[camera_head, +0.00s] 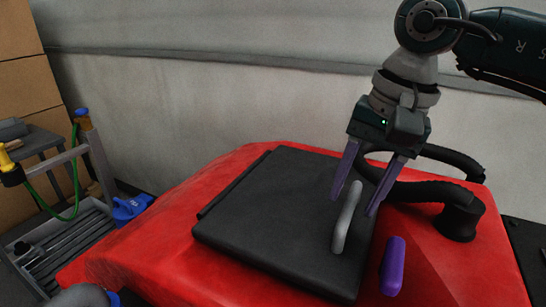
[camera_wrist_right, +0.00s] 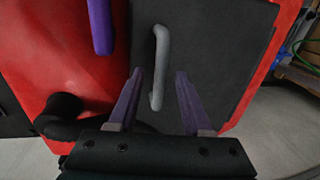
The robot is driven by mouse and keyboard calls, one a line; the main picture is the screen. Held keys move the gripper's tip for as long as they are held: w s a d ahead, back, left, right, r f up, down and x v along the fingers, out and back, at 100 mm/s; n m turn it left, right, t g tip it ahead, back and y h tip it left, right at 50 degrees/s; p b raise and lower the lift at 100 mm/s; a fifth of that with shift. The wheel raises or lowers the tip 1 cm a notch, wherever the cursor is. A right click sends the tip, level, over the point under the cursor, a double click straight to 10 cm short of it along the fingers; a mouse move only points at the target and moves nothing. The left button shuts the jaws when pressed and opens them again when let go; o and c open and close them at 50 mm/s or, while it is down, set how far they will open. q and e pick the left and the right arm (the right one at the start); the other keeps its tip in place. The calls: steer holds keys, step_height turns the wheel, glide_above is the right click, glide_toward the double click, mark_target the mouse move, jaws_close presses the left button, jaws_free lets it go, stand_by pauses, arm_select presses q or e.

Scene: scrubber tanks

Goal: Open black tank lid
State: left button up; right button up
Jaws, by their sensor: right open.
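The black tank lid (camera_head: 265,205) lies flat and closed on top of the red scrubber body. It also shows in the right wrist view (camera_wrist_right: 205,40). A grey curved handle (camera_head: 346,218) stands on the lid near its right edge. In the right wrist view the handle (camera_wrist_right: 159,65) lies ahead of and between the fingertips. My right gripper (camera_head: 356,207) is open, its two purple fingers pointing down on either side of the handle's upper end. I cannot tell whether they touch it. My left gripper is not in view.
The red scrubber body (camera_head: 150,230) surrounds the lid. A purple handle (camera_head: 393,265) stands right of the lid, and a black hose (camera_head: 430,192) curves behind my right gripper. A cart with a blue bottle (camera_head: 130,208) and cardboard boxes (camera_head: 25,80) are at left.

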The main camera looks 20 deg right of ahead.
steer(key=shift+f, duration=0.25)
steer(key=shift+c, duration=0.3)
jaws_close()
stand_by(1.0)
